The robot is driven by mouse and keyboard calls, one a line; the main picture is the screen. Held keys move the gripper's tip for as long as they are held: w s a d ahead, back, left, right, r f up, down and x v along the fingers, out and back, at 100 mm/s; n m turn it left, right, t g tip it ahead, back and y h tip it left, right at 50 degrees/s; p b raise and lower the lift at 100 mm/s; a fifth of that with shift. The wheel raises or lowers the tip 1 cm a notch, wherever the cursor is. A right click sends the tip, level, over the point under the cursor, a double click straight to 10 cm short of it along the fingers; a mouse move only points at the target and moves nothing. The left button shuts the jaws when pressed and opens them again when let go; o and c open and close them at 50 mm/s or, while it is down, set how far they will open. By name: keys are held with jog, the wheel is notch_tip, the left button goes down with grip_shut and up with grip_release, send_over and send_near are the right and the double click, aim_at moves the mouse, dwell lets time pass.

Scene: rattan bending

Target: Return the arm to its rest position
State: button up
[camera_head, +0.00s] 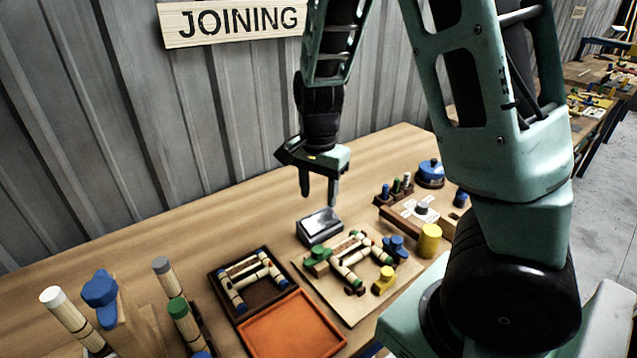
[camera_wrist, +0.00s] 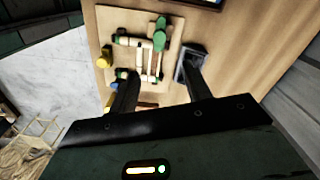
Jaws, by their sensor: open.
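My gripper (camera_head: 319,190) hangs from the arm with its two fingers pointing down, apart and empty. It is above the wooden table (camera_head: 230,210), over the area of a small grey metal box (camera_head: 320,227). In the wrist view, my gripper (camera_wrist: 160,95) shows two dark fingers spread wide with nothing between them. The grey box (camera_wrist: 188,66) lies close to the right finger in that view. The arm is bent and reaches out over the table; its upper links cover part of the right side of the head view.
A board (camera_head: 345,300) with a rattan frame and coloured clamps lies below the gripper. Left of it are a dark tray (camera_head: 222,295) with another frame and an empty orange tray (camera_head: 290,330). Upright rattan poles (camera_head: 70,318) stand front left. A corrugated wall (camera_head: 120,120) runs behind.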

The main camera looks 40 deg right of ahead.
jog(key=shift+r, duration=0.5)
jog(key=shift+a, duration=0.1)
